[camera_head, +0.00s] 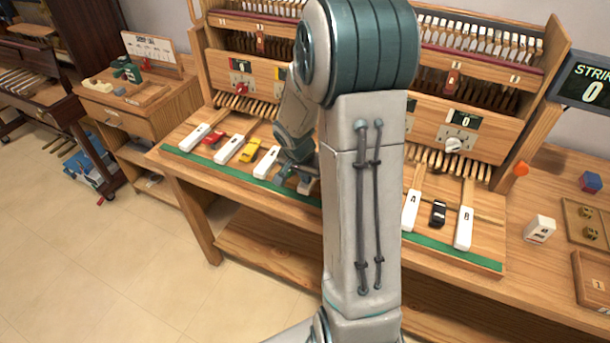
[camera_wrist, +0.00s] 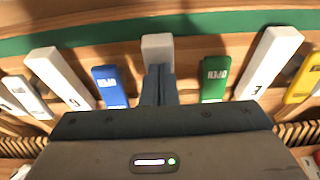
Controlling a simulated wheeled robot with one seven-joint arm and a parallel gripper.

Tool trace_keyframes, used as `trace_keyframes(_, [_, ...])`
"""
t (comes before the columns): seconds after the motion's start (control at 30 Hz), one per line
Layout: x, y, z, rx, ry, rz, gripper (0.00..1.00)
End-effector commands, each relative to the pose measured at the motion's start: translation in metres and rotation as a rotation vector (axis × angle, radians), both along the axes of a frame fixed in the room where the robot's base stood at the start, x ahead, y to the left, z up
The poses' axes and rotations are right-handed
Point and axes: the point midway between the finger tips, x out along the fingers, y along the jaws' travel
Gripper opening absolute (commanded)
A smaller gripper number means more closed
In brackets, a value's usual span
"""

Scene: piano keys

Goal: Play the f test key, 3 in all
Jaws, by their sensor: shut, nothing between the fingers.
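The white key (camera_wrist: 157,48) at my fingertips stands between the blue key (camera_wrist: 109,86) and the green key (camera_wrist: 214,80) in the wrist view. Its place in the row fits the F key, but its letter is hidden behind my fingers. My gripper (camera_wrist: 158,72) is shut and empty, with its tips over or on this key; I cannot tell whether they touch or press it. In the head view my gripper (camera_head: 299,183) is at the middle of the keyboard bench, and my arm hides the keys there. The white E key (camera_wrist: 270,62) is beyond the green key.
A white G key (camera_wrist: 60,78) lies left of the blue key in the wrist view. Other keys stand close on both sides. A counter display (camera_head: 468,118) reads 0, and a strike display (camera_head: 592,90) reads 0. A green strip (camera_head: 455,252) runs along the bench front.

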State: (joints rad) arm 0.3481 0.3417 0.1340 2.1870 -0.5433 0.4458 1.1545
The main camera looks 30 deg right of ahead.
Motion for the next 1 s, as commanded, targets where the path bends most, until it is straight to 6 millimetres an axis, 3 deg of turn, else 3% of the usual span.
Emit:
trace_keyframes(0.17, [-0.001, 0.003, -0.015, 0.000, -0.001, 0.001, 0.00])
trace_keyframes(1.0, [-0.001, 0.002, 0.006, 0.000, 0.000, -0.001, 0.00])
